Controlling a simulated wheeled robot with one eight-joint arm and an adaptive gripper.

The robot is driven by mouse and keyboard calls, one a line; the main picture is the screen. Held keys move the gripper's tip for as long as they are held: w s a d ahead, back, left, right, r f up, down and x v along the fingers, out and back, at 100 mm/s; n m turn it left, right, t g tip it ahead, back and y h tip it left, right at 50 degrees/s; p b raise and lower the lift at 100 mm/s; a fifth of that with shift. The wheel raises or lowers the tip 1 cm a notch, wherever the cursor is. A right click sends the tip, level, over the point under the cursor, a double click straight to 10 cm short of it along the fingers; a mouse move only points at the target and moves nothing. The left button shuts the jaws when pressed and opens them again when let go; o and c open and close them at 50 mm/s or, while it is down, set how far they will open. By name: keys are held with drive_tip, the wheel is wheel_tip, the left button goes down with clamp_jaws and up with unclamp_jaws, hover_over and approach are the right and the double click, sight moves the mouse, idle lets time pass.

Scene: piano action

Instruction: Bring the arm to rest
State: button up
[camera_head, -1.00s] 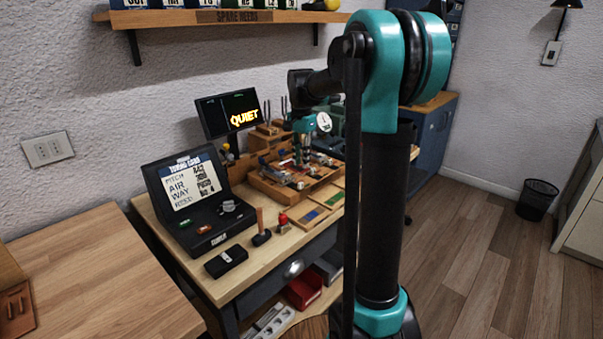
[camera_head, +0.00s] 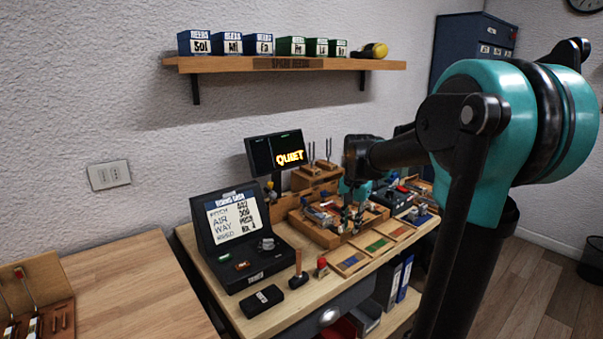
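My arm, with teal and black links, fills the right side of the head view. Its forearm reaches left over the workbench (camera_head: 235,300). My gripper (camera_head: 346,222) is small and dark at the arm's end, low over or in front of the wooden tray (camera_head: 318,236) of small parts. Its fingers blend with the parts behind them, so I cannot tell whether they are open, touching anything or holding something.
A black case (camera_head: 262,254) with a lettered lid card stands left of the tray. A small screen (camera_head: 277,152) reads QUIET. A hammer (camera_head: 297,272) and a black box (camera_head: 262,301) lie near the front edge. A shelf (camera_head: 285,65) with labelled boxes hangs above.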

drive_tip(key=s+f+n+t, duration=0.1)
drive_tip(key=s+f+n, duration=0.2)
drive_tip(key=s+f, duration=0.4)
drive_tip(key=s+d+f+n+t, duration=0.1)
drive_tip(key=s+f+n, duration=0.3)
drive_tip(key=s+f, duration=0.4)
drive_tip(key=s, duration=0.5)
drive_tip(key=shift+f+t, duration=0.2)
drive_tip(key=shift+t, duration=0.2)
